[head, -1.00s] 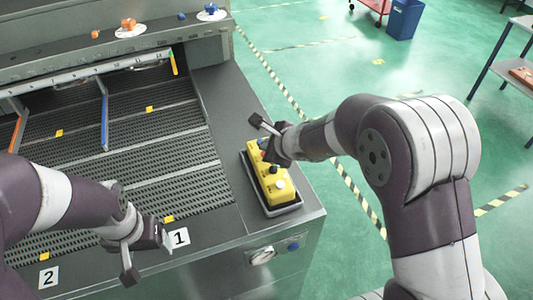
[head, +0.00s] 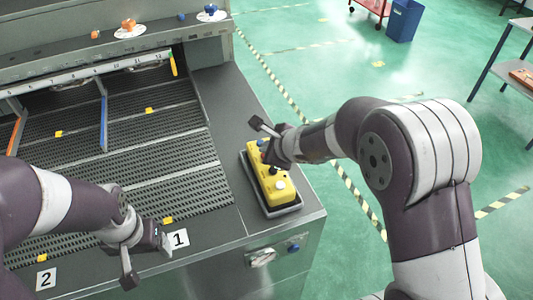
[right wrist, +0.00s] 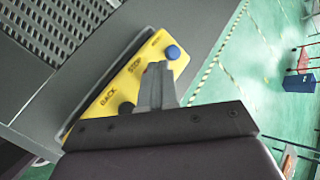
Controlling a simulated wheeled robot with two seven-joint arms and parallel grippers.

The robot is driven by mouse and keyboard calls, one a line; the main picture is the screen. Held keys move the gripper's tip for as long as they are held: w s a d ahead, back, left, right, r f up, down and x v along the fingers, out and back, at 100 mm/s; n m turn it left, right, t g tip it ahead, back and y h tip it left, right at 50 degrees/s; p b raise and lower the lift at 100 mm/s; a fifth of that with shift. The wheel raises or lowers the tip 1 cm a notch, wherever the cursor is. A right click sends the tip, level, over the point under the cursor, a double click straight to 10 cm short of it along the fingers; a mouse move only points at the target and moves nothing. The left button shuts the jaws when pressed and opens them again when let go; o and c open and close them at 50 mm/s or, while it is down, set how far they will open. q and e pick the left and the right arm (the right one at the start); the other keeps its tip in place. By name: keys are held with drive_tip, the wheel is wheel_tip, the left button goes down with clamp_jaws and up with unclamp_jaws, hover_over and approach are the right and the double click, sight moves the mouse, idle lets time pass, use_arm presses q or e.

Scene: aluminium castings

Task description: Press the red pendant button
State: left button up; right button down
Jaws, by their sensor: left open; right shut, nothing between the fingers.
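The yellow pendant (head: 267,190) lies in a dark tray on the machine's right corner in the head view. Contact cannot be told. My left gripper (head: 163,239) is open, above the machine's front edge near label 1.
The slotted conveyor bed (head: 165,150) with coloured dividers fills the left. Label 1 (head: 180,239) and label 2 (head: 46,278) are on the front edge. A gauge (head: 262,257) is on the front panel. Green floor is open at the right, with a blue bin (head: 404,20) far back.

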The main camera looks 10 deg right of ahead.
use_arm(q)
drive_tip(key=shift+f, duration=0.15)
use_arm(e)
drive_tip(key=shift+f, duration=0.15)
use_arm(q)
drive_tip(key=shift+r+p, duration=0.65)
drive_tip(key=shift+r, duration=0.1)
use_arm(e)
drive_tip(key=shift+r, duration=0.95)
wheel_tip(320, 180, up, 5)
drive_tip(key=p, duration=0.4)
use_arm(q)
wheel_tip(320, 180, up, 4)
drive_tip(key=shift+r, duration=0.1)
